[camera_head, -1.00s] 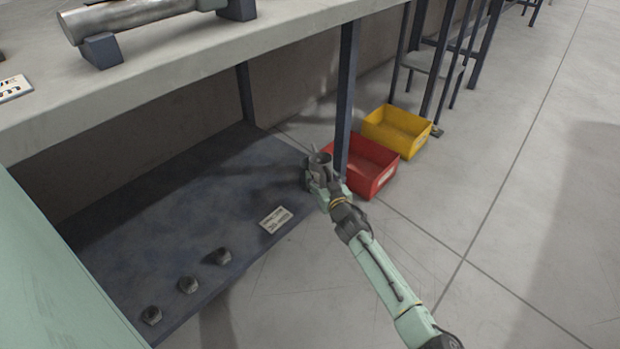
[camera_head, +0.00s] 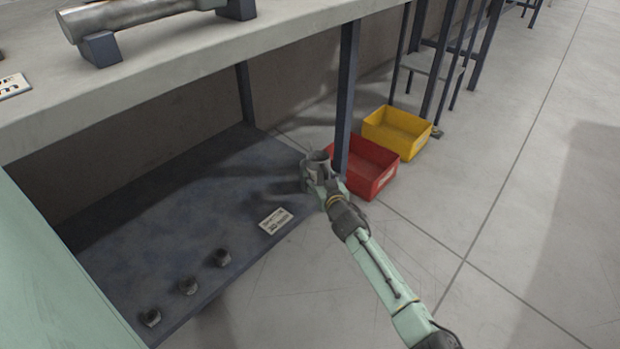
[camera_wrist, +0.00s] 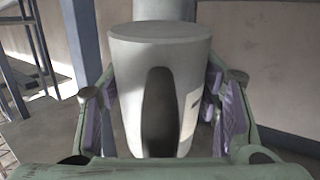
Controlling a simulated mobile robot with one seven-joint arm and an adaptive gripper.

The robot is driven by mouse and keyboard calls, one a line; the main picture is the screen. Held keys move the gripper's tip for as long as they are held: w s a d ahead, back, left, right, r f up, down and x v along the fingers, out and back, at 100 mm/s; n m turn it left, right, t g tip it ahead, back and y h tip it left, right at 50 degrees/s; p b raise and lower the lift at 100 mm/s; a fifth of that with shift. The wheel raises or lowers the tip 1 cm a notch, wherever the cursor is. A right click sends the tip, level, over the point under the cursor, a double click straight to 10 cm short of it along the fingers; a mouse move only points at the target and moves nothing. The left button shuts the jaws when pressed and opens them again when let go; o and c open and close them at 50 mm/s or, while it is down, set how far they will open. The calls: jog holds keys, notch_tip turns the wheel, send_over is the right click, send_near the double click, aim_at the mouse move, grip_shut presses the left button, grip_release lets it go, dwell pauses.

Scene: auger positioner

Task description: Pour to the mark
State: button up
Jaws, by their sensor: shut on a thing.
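A pale grey, cup-like vessel (camera_wrist: 188,60) with a dark rounded slot in its near face and a white label on its right side fills the middle of the wrist view. My gripper (camera_wrist: 165,110) is shut on it, with purple-padded fingers on both sides. In the head view, the vessel (camera_head: 319,160) is a small grey shape at my gripper (camera_head: 318,178), near the lower shelf's right end. It looks roughly upright there. I cannot make out its contents or any fill mark. A grey cylindrical form (camera_wrist: 165,10) rises behind it in the wrist view.
A dark table leg (camera_head: 347,95) stands close to my gripper, with a red bin (camera_head: 371,183) and a yellow bin (camera_head: 398,143) beyond. Open floor lies right.

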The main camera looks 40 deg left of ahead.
jog(key=shift+d+r+g+h+p, duration=0.1)
jog(key=shift+r+g+h+p, duration=0.2)
jog(key=shift+p, duration=0.65)
jog(key=shift+d+r+h+p, duration=0.1)
jog(key=shift+r+p, duration=0.25)
jog(key=shift+p, duration=0.55)
jog(key=shift+s+f, duration=0.1)
jog(key=shift+r+p, duration=0.3)
jog(key=shift+p, duration=0.65)
jog(key=shift+d+h+p, duration=0.15)
jog(key=shift+h+p, duration=0.15)
jog(key=shift+p, duration=0.05)
jog(key=shift+r+g+p, duration=0.25)
jog(key=shift+g+p, duration=0.05)
jog(key=shift+p, duration=0.3)
jog(key=shift+s+d+p, duration=0.1)
jog(key=shift+p, duration=0.25)
dwell(0.3)
jog(key=shift+s+d+r+g+h+p, duration=0.15)
jog(key=shift+r+g+h+p, duration=0.55)
jog(key=shift+p, duration=1.65)
dwell(1.2)
